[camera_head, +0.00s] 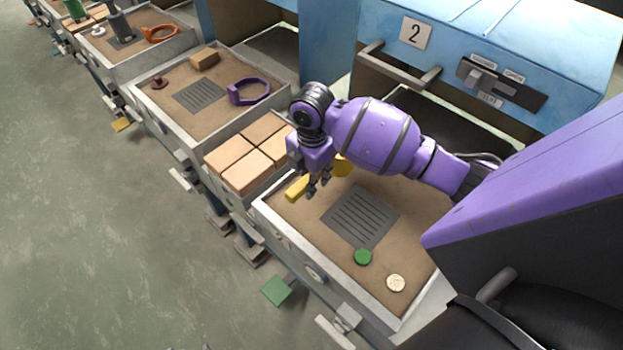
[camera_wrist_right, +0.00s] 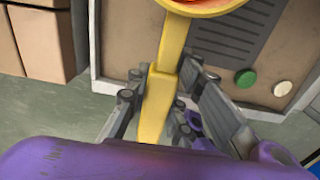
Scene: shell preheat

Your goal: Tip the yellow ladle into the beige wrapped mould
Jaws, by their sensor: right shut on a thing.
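The yellow ladle (camera_head: 297,188) is held over the near sand tray, partly hidden behind my right gripper (camera_head: 319,185) in the head view. In the right wrist view my right gripper (camera_wrist_right: 166,88) is shut on the ladle's handle (camera_wrist_right: 172,45). The ladle's bowl is cut off by the top edge there, with something orange-red in it. I cannot make out a beige wrapped mould for certain; tan blocks (camera_head: 240,172) stand beside the near tray, and a small tan block (camera_head: 204,58) lies in the tray behind.
The near tray (camera_head: 384,322) has a dark slotted grate (camera_head: 360,217), a green disc (camera_head: 363,257) and a cream disc (camera_head: 396,283). A purple ring tool (camera_head: 249,91) lies in the tray behind. A blue cabinet (camera_head: 545,50) marked 2 stands at the back. The floor at left is clear.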

